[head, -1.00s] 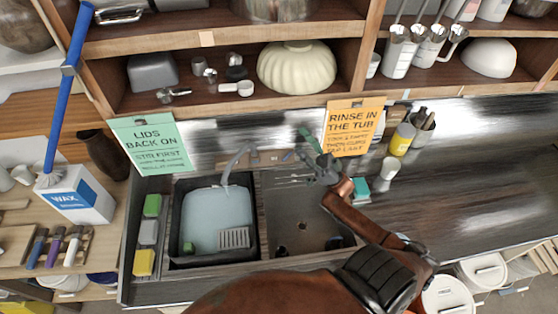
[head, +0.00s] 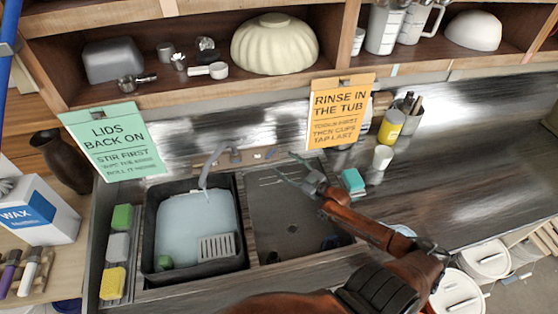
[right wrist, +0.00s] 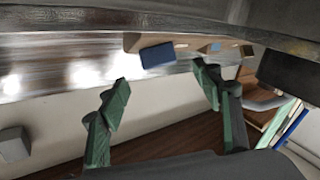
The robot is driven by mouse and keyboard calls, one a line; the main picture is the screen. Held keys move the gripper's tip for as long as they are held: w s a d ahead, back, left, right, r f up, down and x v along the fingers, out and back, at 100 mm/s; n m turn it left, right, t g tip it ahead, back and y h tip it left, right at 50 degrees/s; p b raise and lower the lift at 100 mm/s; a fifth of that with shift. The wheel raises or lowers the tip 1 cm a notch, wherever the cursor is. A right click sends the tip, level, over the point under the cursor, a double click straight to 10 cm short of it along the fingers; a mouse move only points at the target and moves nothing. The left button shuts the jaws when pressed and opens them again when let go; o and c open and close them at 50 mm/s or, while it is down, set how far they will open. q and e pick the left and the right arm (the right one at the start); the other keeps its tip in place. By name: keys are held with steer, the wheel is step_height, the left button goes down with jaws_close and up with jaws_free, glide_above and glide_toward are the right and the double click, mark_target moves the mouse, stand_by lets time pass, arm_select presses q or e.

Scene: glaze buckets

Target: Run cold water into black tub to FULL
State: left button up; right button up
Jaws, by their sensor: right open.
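The black tub (head: 152,228) sits in the left basin and holds pale blue water (head: 195,222) over much of its floor. The grey spout (head: 204,172) reaches over its back edge; I cannot tell whether water runs from it. A small blue tap handle (head: 271,154) is on the wooden strip behind the basins and shows larger in the right wrist view (right wrist: 158,55). My right gripper (head: 284,168), with green fingers, is open and empty over the back of the right basin, apart from the handle. In the right wrist view its fingers (right wrist: 160,95) are spread. My left gripper is out of view.
A grey grate (head: 217,247) is in the tub's front right. Sponges (head: 118,247) line the left side. A teal block (head: 353,181) and a white cup (head: 382,157) stand right of the right basin (head: 275,215). An orange sign (head: 339,105) hangs behind; the right counter is mostly clear.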

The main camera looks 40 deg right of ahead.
mark_target(271, 153)
steer(key=w, duration=0.6)
steer(key=shift+w+a, duration=0.15)
steer(key=shift+w, duration=0.7)
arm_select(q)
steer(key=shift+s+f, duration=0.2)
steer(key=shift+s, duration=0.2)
